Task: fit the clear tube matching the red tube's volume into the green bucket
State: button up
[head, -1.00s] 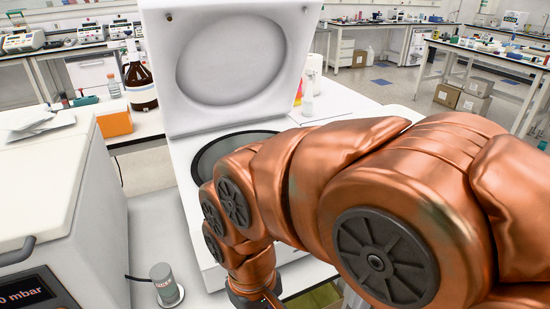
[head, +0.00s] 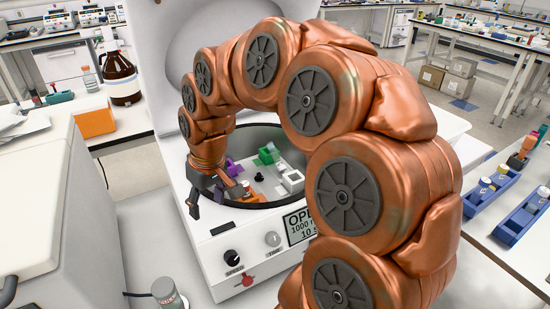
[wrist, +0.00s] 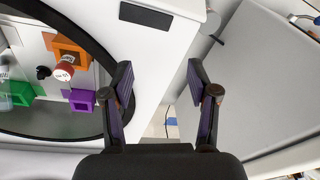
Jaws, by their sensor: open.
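The green bucket (head: 267,155) sits in the open centrifuge bowl, at its far side in the head view; the wrist view shows it at the left edge (wrist: 18,95). The red tube (wrist: 63,67), with a pale labelled cap, stands in the orange bucket (wrist: 76,50) in the wrist view. My gripper (wrist: 160,70) is open, with nothing between its fingers. It hangs over the centrifuge's rim and left side, beside the bowl (head: 215,196). Small tubes (head: 484,186) stand in a blue rack (head: 490,200) at the right; their volumes are unreadable.
A purple bucket (head: 232,168) and a white bucket (head: 291,181) are also in the bowl. The raised centrifuge lid (head: 160,70) stands behind. A second blue rack (head: 520,218) is on the right bench. A large white device (head: 50,190) fills the left.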

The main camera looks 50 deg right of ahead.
jog(key=w+d+t, duration=0.1)
jog(key=w+d, duration=0.4)
jog(key=d, duration=0.2)
jog(key=m+t+h, duration=0.2)
jog(key=m, duration=0.2)
send_over(278, 156)
jog(key=s+a, duration=0.2)
jog(key=s, duration=0.1)
jog(key=f, duration=0.5)
jog(key=shift+w+f, duration=0.2)
jog(key=shift+f, duration=0.05)
jog(key=shift+d+f, duration=0.2)
jog(key=shift+d, duration=0.1)
jog(key=shift+d+p+x, duration=0.15)
jog(key=shift+p+x, duration=0.4)
jog(key=shift+x, duration=1.3)
jog(key=shift+d+p+x, duration=0.2)
jog(key=shift+p+x, duration=0.35)
jog(key=shift+x, duration=1.3)
jog(key=shift+c, duration=0.3)
jog(key=c, duration=1)
jog(key=shift+r, duration=0.1)
